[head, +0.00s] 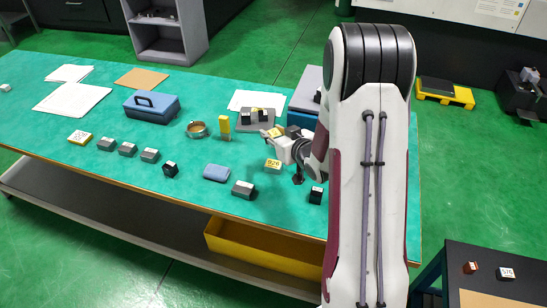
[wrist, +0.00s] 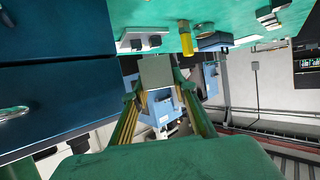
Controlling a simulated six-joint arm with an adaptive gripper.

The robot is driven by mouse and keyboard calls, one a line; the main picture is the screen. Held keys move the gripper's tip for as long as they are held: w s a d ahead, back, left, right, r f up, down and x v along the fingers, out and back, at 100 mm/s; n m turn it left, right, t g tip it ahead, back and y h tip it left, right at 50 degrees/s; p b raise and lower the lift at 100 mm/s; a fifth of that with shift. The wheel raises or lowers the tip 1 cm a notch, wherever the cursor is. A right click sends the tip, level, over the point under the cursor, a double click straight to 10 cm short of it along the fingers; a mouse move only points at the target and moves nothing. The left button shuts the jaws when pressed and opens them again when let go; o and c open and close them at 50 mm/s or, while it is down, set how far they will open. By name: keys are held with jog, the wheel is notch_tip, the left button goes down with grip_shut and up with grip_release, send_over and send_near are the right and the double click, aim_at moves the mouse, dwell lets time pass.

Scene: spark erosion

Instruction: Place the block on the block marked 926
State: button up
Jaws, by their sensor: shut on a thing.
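My gripper (wrist: 158,92) has yellow-edged fingers and is shut on a plain grey block (wrist: 156,70) in the wrist view. In the head view my gripper (head: 271,132) is over the right part of the green table, partly hidden by my own arm, and the held block is hard to make out there. I cannot make out the 926 block in the wrist view.
Several small blocks, including a grey one (head: 243,188), line the front of the table (head: 110,178). Blue drawers (wrist: 55,100) fill the wrist view's left.

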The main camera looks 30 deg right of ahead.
send_over(274, 164)
jog(key=shift+w+f, duration=0.15)
jog(key=shift+f, duration=2.25)
jog(key=shift+f, duration=0.15)
jog(key=shift+f, duration=1.95)
jog(key=shift+f, duration=0.15)
jog(key=o, duration=1.2)
jog(key=shift+s+r, duration=0.2)
jog(key=v, duration=1.1)
jog(key=shift+s, duration=0.35)
